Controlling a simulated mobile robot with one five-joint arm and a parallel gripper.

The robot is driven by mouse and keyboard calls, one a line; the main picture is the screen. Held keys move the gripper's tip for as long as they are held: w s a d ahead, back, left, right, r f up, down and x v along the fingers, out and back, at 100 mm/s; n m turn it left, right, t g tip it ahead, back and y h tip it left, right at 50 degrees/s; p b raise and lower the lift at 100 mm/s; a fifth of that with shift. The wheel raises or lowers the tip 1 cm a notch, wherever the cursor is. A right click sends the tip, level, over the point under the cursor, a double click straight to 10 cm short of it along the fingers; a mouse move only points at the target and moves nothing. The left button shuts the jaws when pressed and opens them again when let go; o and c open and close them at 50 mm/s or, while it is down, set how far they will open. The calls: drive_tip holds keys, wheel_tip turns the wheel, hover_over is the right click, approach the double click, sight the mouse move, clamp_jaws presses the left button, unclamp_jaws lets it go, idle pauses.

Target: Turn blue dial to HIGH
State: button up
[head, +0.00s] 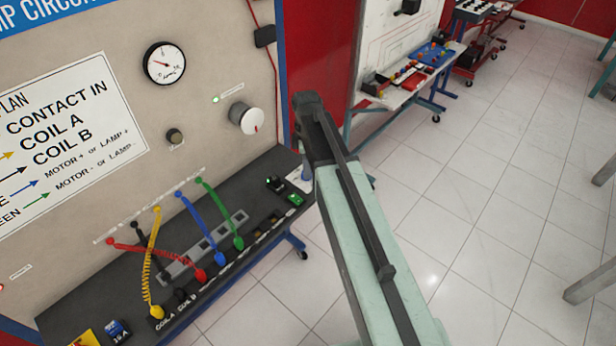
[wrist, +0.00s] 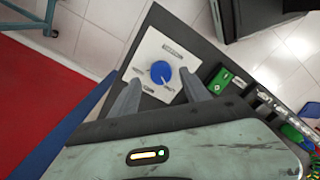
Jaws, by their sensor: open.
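The blue dial (wrist: 161,72) sits on a white square plate (wrist: 150,50) in the wrist view. A small pale mark shows on the dial's lower part; small labels surround it but are too small to read surely. My gripper (wrist: 160,78) is open, with one grey finger to the left of the dial and one to the right. The fingers appear apart from the dial, with a gap on each side. In the head view, part of the white plate (head: 299,179) shows at the bench's right end; the dial and my fingertips are hidden behind my arm.
The dark bench (head: 90,285) carries coloured cables and a green module (wrist: 221,80) close to the right of the plate. The upright panel (head: 110,190) bears a white knob (head: 243,118) and a gauge (head: 164,63). Tiled floor lies open to the right.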

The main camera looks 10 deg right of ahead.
wheel_tip(320, 180, down, 3)
drive_tip(key=shift+r+b, duration=0.2)
drive_tip(key=shift+b, duration=0.45)
drive_tip(key=shift+r, duration=0.1)
